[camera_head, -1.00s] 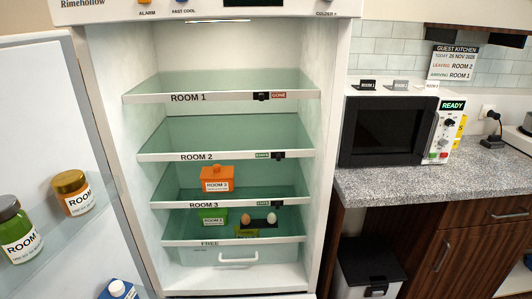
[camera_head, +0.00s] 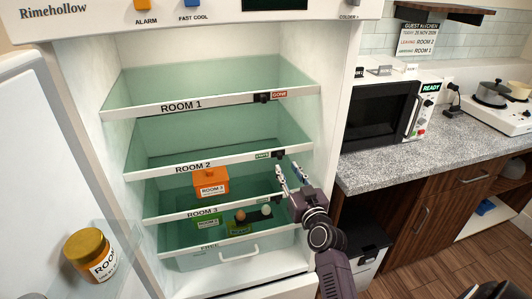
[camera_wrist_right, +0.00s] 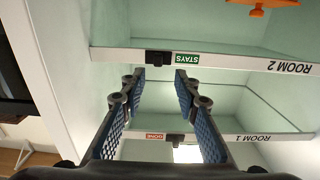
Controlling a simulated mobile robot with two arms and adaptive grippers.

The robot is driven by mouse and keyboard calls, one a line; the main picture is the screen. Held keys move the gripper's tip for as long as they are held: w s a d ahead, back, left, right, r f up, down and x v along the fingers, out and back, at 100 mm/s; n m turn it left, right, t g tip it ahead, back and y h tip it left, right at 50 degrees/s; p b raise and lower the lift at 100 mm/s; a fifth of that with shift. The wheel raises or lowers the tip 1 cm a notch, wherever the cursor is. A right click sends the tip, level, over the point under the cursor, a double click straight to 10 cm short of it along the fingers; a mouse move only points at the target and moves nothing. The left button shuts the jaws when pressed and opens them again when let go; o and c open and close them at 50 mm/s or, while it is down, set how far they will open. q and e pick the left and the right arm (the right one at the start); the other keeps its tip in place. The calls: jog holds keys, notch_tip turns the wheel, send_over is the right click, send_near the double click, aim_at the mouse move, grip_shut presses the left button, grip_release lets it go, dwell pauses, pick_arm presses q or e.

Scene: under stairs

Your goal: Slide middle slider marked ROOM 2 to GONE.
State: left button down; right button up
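The ROOM 2 shelf edge (camera_head: 218,163) is the middle white strip in the open fridge. Its black slider (camera_head: 279,154) sits at the right end, beside a green STAYS label (camera_head: 262,155). My right gripper (camera_head: 290,172) is in front of the fridge, just below that slider, fingers apart and empty. In the right wrist view, which is upside down, the slider (camera_wrist_right: 158,57) and green STAYS label (camera_wrist_right: 188,59) lie just beyond the open fingertips (camera_wrist_right: 160,77), apparently not touching. My left gripper is not in view.
The ROOM 1 slider (camera_head: 263,97) is beside a red GONE label (camera_head: 279,94). An orange container (camera_head: 211,182), a green box (camera_head: 208,221) and eggs stand on lower shelves. The open door with a jar (camera_head: 88,252) is left; a counter with a microwave (camera_head: 380,108) is right.

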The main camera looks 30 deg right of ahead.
aim_at(281, 157)
jog(key=shift+p+x, duration=0.35)
jog(key=shift+x, duration=3.3)
jog(key=shift+d, duration=0.15)
grip_shut()
